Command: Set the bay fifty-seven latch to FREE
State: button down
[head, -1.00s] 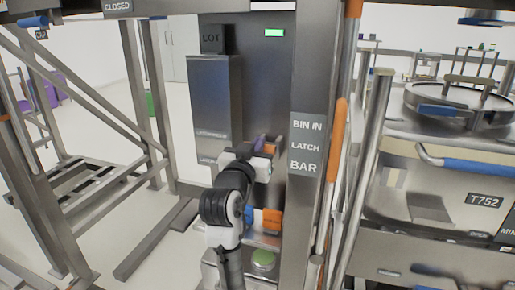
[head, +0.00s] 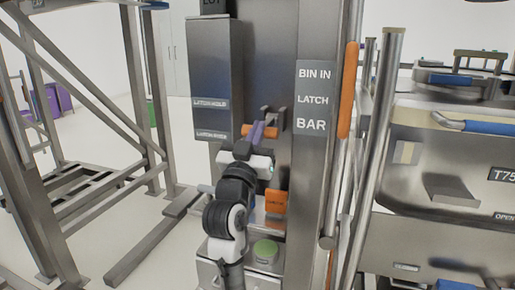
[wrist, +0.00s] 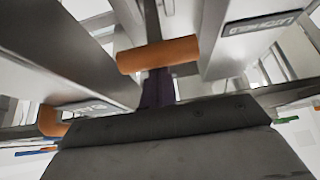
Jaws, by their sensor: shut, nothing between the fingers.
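The latch handle (head: 268,131) is a short orange bar on dark brackets, set on the grey bay panel beside a tall dark box. Two labels on that box seem to read LATCH HELD (head: 210,103) and LATCH FREE (head: 210,135); the handle sits near the lower label's height. The orange bar also spans the middle of the wrist view (wrist: 158,54). My gripper (head: 257,132) has purple fingers, shut and empty, reaching up to the bar. In the wrist view the fingers (wrist: 158,88) end at or behind the bar; I cannot tell if they touch.
A post with a BIN IN LATCH BAR sign (head: 312,98) and a long orange grip (head: 349,90) stands right of the panel. Below are an orange labelled block (head: 276,203) and a green button (head: 265,249). Metal frames stand at left; a steel vessel (head: 455,155) is at right.

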jog(key=f+t+b, duration=0.1)
jog(key=b, duration=0.2)
jog(key=f+t+b, duration=0.1)
jog(key=f+b, duration=0.1)
jog(key=b, duration=0.2)
jog(key=f+t+h+b, duration=0.1)
jog(key=f+b, duration=0.1)
jog(key=b, duration=0.1)
jog(key=shift+w+d+f, duration=0.1)
jog(key=shift+w, duration=0.15)
jog(key=shift+w+f+b, duration=0.15)
jog(key=shift+f+b, duration=0.1)
jog(key=shift+b, duration=0.45)
jog(key=shift+r, duration=0.1)
